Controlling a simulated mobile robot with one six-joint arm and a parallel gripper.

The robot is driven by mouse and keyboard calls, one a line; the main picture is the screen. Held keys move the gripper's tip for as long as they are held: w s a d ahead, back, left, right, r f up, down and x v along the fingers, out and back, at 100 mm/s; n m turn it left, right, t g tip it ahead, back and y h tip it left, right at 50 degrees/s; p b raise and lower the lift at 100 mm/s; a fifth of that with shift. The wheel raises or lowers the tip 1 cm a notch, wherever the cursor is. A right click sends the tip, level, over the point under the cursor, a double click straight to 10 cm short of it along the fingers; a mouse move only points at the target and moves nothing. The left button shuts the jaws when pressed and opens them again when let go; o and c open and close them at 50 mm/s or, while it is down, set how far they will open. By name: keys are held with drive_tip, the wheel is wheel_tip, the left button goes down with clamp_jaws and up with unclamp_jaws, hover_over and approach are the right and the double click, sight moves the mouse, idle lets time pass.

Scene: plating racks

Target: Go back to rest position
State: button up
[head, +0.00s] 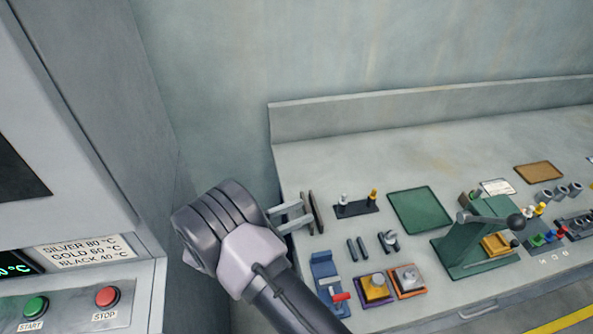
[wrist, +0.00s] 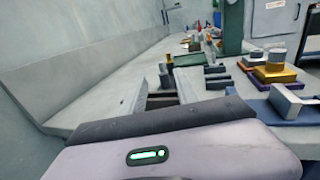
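My gripper (head: 311,212) is at the left end of the workbench in the head view, pointing right. Its two fingers stand apart with nothing between them. In the wrist view the open fingers (wrist: 162,92) show beyond my wrist housing, with bench items behind them. My gripper appears to be above the bench, left of a dark rack (head: 357,210) holding a grey-topped and a yellow-topped piece. I cannot tell its exact height.
A machine (head: 75,285) with start and stop buttons stands at left. The bench (head: 350,150) holds a green mat (head: 419,210), a green lever press (head: 475,250), a blue fixture (head: 327,278), purple (head: 375,290) and orange (head: 407,281) blocks. A wall rises behind. The bench's back strip is clear.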

drive_tip(key=s+d+r+m+g+y+b, duration=0.1)
drive_tip(key=s+d+r+m+g+y, duration=0.6)
drive_tip(key=s+d+r+m+g, duration=0.4)
drive_tip(key=s+a+r+m+t+y, duration=0.1)
drive_tip(key=s+r+m+t+y, duration=0.2)
drive_tip(key=m, duration=0.5)
drive_tip(key=s+a+r+m+t+y+b, duration=0.1)
drive_tip(key=s+r+m+t+y, duration=0.3)
drive_tip(key=s+m+t+y, duration=0.2)
drive_tip(key=shift+s+r+m+y, duration=0.25)
drive_tip(key=shift+s+m+y, duration=0.85)
drive_tip(key=shift+s+m, duration=0.3)
drive_tip(key=shift+s, duration=0.1)
